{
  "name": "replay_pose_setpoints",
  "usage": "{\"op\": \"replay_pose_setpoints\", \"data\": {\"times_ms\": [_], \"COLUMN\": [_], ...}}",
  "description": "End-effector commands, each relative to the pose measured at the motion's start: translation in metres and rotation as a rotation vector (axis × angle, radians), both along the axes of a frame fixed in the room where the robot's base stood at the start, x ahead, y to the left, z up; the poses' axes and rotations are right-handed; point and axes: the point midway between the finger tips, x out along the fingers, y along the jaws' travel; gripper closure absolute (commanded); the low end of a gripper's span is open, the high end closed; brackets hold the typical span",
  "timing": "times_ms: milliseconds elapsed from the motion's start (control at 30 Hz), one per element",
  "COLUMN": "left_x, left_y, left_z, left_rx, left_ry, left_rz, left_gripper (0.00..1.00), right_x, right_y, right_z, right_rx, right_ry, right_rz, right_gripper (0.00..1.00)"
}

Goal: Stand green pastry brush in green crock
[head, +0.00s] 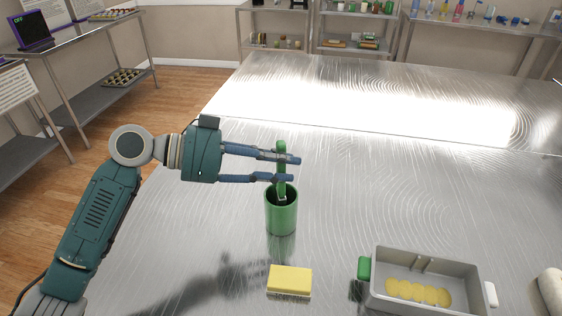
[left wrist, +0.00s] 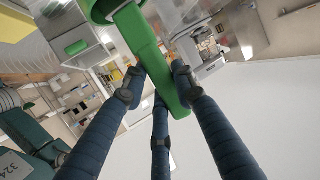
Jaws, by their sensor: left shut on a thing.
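The green crock (head: 281,215) stands upright on the metal table, left of the middle. The green pastry brush (head: 281,150) is upright, with its lower end at or inside the crock's mouth; the crock's wall hides how deep it goes. My left gripper (head: 290,169) is shut on the brush's handle above the crock. In the left wrist view the brush handle (left wrist: 150,50) runs between the blue fingers, and part of the crock (left wrist: 100,9) shows at the top edge. My right gripper is in neither view.
A yellow sponge (head: 290,279) lies in front of the crock. A grey basin (head: 378,294) with yellow pieces in it stands at the front right, with a pale rolled thing (head: 552,290) beside it. The table behind the crock is clear. Shelves stand along the walls.

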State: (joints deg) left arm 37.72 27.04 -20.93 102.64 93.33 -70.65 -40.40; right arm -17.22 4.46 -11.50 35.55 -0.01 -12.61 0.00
Motion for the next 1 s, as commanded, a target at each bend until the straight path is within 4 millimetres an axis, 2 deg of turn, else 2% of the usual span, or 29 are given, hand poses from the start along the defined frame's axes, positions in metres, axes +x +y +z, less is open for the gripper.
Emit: {"op": "replay_pose_setpoints", "data": {"times_ms": [867, 900, 967, 1000], "left_x": [0.000, 0.000, 0.000, 0.000], "left_y": [0.000, 0.000, 0.000, 0.000], "left_z": [-0.043, -0.041, -0.041, -0.041], "left_rx": [0.000, 0.000, 0.000, 0.000], "left_ry": [-0.001, -0.001, -0.001, -0.001], "left_rz": [0.001, 0.001, 0.000, 0.000], "left_gripper": [1.00, 0.65, 0.53, 0.51], "right_x": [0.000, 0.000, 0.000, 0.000], "right_y": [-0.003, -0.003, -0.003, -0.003], "right_z": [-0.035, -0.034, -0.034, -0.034], "right_rx": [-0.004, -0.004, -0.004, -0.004], "right_ry": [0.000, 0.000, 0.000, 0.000], "right_rz": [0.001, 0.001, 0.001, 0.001], "right_gripper": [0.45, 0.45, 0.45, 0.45]}}
